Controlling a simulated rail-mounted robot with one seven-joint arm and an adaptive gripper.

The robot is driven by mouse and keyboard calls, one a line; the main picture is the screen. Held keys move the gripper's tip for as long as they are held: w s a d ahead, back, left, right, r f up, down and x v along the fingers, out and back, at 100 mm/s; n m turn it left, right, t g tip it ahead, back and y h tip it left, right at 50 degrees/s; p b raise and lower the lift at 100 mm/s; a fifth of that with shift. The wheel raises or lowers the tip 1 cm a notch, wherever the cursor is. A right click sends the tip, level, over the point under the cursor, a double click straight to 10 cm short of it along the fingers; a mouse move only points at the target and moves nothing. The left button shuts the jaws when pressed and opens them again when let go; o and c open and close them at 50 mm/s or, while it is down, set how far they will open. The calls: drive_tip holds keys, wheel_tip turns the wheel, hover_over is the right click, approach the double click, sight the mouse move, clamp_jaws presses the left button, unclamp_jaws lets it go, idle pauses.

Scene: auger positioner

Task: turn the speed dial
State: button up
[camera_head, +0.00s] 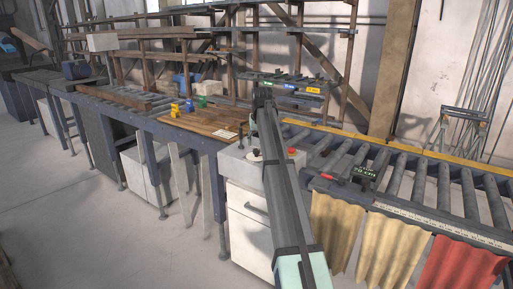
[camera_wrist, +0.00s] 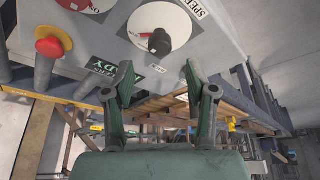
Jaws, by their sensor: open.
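The speed dial (camera_wrist: 162,27) shows in the wrist view as a white disc with a black knob (camera_wrist: 160,42) on a grey control box (camera_wrist: 110,40). A partly cut-off "SPEED" label sits beside it, and the picture is upside down. My gripper (camera_wrist: 158,72) is open and empty, with its two green fingers apart. The knob appears between and just beyond the fingertips, with no visible contact. In the head view my arm covers part of the control box (camera_head: 232,160), and I cannot make out the fingers there.
A roller conveyor (camera_head: 425,180) runs right of the box. A wooden board (camera_head: 205,122) with small coloured blocks lies left of it. The floor (camera_head: 100,230) in front is clear.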

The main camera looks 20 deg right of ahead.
sight(257, 150)
drive_tip(key=p+x, duration=0.1)
drive_tip(key=x, duration=0.5)
drive_tip(key=shift+r, duration=0.1)
clamp_jaws()
